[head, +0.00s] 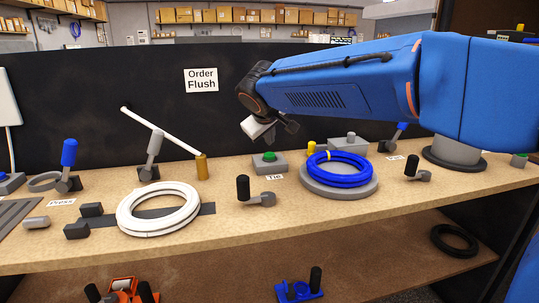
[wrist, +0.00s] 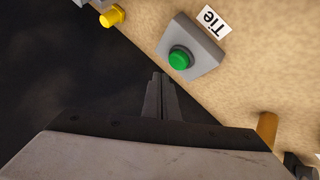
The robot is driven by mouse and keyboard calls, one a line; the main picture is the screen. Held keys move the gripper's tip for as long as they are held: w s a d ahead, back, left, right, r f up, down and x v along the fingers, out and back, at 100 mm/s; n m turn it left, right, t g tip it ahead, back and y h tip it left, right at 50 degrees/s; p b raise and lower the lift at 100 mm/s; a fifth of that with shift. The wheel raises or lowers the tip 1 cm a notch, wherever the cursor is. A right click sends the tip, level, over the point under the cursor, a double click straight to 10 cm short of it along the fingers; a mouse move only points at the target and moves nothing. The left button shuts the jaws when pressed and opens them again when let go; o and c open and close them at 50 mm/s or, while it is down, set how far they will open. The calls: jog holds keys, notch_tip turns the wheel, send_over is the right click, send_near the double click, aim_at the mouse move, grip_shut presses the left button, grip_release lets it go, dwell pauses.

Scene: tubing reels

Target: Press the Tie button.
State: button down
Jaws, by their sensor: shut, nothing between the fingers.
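The Tie button is a green round button (head: 269,156) on a grey box at the back of the bench, left of the blue coil. In the wrist view the green button (wrist: 179,59) sits on its grey box (wrist: 203,40), with the white Tie label (wrist: 212,20) beside it. My gripper (head: 288,128) is above and slightly right of the button in the head view. In the wrist view my gripper fingers (wrist: 161,80) are closed together, empty, with their tips just below the button in the picture and apart from it.
A blue tubing coil (head: 343,170) lies on a round grey reel (head: 340,191) right of the button. A black-handled lever (head: 243,189) stands in front. A white coil (head: 158,208) lies to the left. A yellow peg (wrist: 112,16) stands near the box. A dark panel (head: 95,100) rises behind the bench.

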aim_at(269, 156)
jog(key=shift+r, duration=1.85)
jog(key=shift+s, duration=0.1)
